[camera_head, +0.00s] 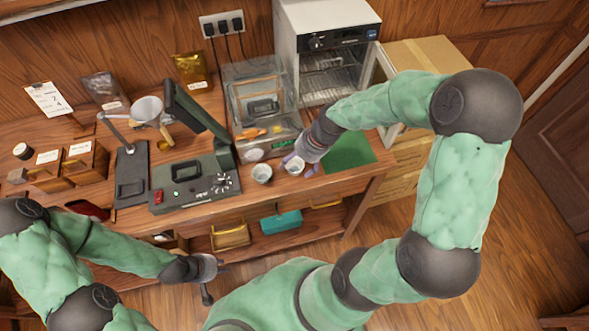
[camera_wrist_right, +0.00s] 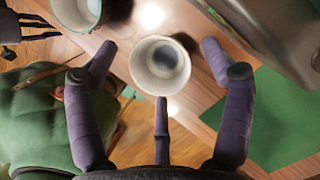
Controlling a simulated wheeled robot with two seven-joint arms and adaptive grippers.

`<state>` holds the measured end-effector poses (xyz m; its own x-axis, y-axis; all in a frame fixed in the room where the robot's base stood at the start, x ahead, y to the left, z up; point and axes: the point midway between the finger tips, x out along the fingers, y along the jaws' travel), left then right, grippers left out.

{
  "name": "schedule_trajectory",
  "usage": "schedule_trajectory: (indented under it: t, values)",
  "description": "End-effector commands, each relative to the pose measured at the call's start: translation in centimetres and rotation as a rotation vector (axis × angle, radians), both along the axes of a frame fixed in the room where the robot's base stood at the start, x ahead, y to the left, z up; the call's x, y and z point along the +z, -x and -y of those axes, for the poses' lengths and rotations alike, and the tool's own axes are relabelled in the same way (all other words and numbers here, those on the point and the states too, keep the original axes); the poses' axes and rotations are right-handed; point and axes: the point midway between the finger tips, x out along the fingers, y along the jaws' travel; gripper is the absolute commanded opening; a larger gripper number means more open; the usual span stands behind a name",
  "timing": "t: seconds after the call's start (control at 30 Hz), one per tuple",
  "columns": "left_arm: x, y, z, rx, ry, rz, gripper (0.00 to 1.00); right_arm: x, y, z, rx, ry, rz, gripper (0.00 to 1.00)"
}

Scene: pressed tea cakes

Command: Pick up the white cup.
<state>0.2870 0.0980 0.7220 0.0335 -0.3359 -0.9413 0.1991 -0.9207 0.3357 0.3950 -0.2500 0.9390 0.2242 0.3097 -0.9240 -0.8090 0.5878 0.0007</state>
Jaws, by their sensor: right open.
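A white cup (camera_head: 294,165) stands upright near the front edge of the wooden table. In the right wrist view the same cup (camera_wrist_right: 160,66) sits between my right gripper's spread purple fingers, with no finger clearly closed on it. My right gripper (camera_head: 303,163) is open right at this cup; its arm hides part of the surroundings. A second whitish cup (camera_head: 262,173) stands just to the left, and it also shows at the top left of the right wrist view (camera_wrist_right: 78,14). My left gripper (camera_head: 210,281) hangs empty in front of the table, its fingers apart.
A clear box (camera_head: 262,90) and a white oven (camera_head: 330,40) with an open door stand behind the cups. A green mat (camera_head: 350,151) lies to the right. A dark green device (camera_head: 193,181) stands left. The table's front edge is close to the cups.

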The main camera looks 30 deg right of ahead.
Motion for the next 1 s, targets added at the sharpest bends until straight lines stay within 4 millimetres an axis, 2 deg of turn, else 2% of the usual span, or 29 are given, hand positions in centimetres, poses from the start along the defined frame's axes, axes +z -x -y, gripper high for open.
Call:
schedule_trajectory:
  t: [0.03,0.1,0.37,0.47,0.6,1.0]
  values:
    - [-0.56,0.01,0.0,0.0,0.0,0.0,0.24,-1.02,-0.18,-0.26,0.002,-0.001,-0.001,0.82]
    - [-0.79,0.01,0.01,0.0,0.0,0.0,0.24,-1.72,-0.35,-0.56,0.002,-0.001,-0.001,0.82]
    - [-0.74,0.0,0.0,0.0,0.0,0.0,0.24,-1.89,-0.52,-0.66,0.001,0.001,0.001,0.82]
    - [-0.74,0.0,0.0,0.0,0.0,0.0,0.24,-1.9,-0.51,-0.65,0.0,0.001,0.001,0.59]
    - [-0.74,0.0,0.0,0.0,0.0,0.0,0.24,-1.9,-0.49,-0.66,0.0,0.0,0.0,0.21]
    - [-0.65,0.0,0.0,0.0,0.0,0.0,0.24,-1.77,-0.44,-0.68,0.0,-0.001,-0.001,0.21]
